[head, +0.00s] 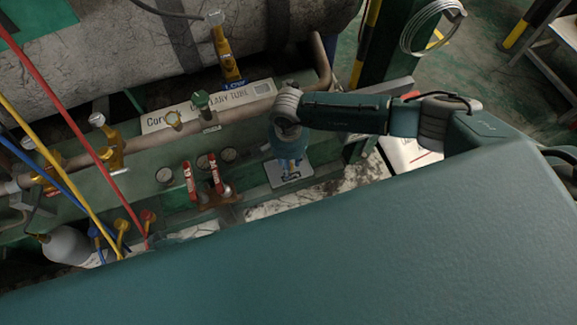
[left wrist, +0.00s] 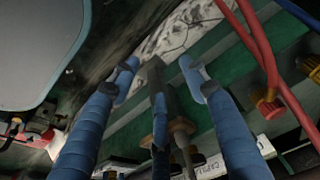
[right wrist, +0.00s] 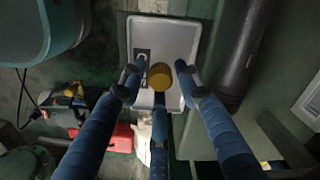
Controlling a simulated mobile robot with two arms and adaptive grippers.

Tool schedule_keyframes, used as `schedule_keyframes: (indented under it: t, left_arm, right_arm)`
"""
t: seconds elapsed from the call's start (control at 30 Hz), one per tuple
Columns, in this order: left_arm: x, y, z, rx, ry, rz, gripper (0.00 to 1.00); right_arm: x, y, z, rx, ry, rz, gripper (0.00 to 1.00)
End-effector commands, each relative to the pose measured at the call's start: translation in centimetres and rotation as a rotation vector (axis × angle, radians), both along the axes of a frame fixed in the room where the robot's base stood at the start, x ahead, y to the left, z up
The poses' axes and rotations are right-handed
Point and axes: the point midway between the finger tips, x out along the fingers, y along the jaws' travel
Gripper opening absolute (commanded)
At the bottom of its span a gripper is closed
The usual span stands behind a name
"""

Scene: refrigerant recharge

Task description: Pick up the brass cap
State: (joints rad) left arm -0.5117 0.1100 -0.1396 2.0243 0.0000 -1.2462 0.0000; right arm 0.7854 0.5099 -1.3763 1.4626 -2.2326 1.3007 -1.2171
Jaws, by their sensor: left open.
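The brass cap (right wrist: 159,76) is a small ribbed golden cylinder in the right wrist view, over the pale tray (right wrist: 150,30). My right gripper (right wrist: 160,80) has its blue fingers spread on either side of the cap, with visible gaps between fingers and cap. In the head view my right gripper (head: 290,163) points down over the same tray (head: 294,183), and its fingers largely hide the cap there. My left gripper (left wrist: 158,68) is open in the left wrist view, with nothing held between its fingers; I do not make it out in the head view.
Red, yellow and blue hoses cross the left side. A large grey tank (head: 130,60) lies behind. A dark cylinder (right wrist: 245,50) stands close beside the tray in the right wrist view.

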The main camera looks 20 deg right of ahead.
Motion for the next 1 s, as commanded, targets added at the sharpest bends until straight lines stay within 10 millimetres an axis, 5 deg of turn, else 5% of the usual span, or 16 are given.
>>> schedule_keyframes:
  t: [0.23, 0.4, 0.77, 1.0]
  left_arm:
    - [0.0, 0.0, 0.2, 0.0, 0.0, 0.0, 0.45]
    - [0.0, 0.0, 0.2, 0.0, 0.0, 0.0, 0.45]
    - [0.0, 0.0, 0.2, 0.0, -0.002, 0.0, 0.45]
    - [-0.2, 0.0, -1.9, 0.002, 0.013, -0.002, 0.45]
  right_arm:
    - [0.0, 0.0, -0.2, 0.0, 0.0, 0.0, 0.33]
    - [0.0, 0.0, -0.2, 0.0, 0.0, -0.001, 0.0]
    - [0.1, 0.0, 0.2, 0.001, -0.002, 0.0, 0.0]
    - [0.1, 0.0, 3.3, 0.002, -0.003, 0.0, 0.0]
